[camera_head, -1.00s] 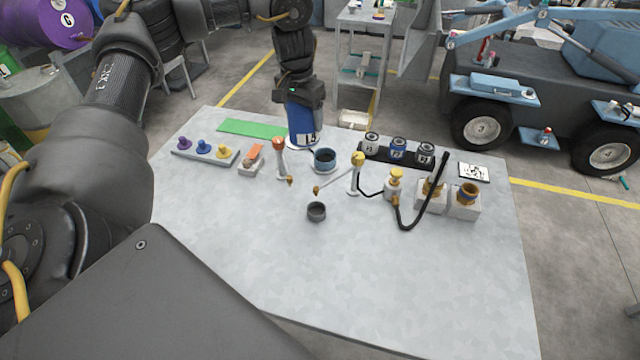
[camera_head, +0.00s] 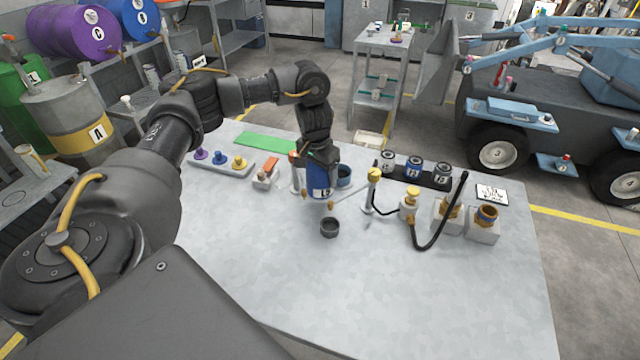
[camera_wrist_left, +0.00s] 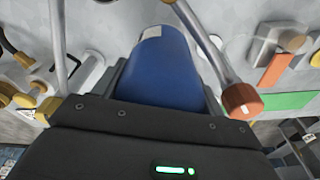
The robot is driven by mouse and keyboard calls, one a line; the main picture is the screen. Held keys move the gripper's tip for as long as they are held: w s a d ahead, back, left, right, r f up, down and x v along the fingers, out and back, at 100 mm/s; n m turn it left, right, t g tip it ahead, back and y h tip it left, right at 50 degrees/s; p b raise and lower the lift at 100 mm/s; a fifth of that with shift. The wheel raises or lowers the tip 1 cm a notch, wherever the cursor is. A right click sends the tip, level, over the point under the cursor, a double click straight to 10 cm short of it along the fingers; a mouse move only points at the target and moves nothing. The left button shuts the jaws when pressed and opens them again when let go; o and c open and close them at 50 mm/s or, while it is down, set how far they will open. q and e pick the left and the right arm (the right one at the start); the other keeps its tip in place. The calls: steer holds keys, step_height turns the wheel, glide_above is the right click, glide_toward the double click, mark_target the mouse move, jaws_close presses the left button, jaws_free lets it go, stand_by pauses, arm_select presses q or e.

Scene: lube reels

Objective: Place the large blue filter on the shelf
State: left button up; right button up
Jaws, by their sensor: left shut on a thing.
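The large blue filter (camera_head: 318,182) is a dark blue cylinder with a white label. My left gripper (camera_head: 317,158) is shut on its upper part and holds it upright above the table. It hangs by the orange-topped post (camera_head: 296,176) and covers part of it. In the left wrist view the blue filter (camera_wrist_left: 166,72) sits between the jaws, with a post with an orange-brown cap (camera_wrist_left: 241,100) close beside it. A grey metal shelf unit (camera_head: 234,42) stands at the back left. My right gripper is out of view.
The work table (camera_head: 400,300) is clear at its front. A grey cart (camera_head: 381,45) is behind the table.

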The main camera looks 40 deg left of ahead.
arm_select(q)
steer(key=shift+f+b, duration=0.45)
steer(key=shift+f, duration=1.5)
steer(key=o, duration=1.3)
steer(key=shift+s+f, duration=0.1)
steer(key=shift+f, duration=0.05)
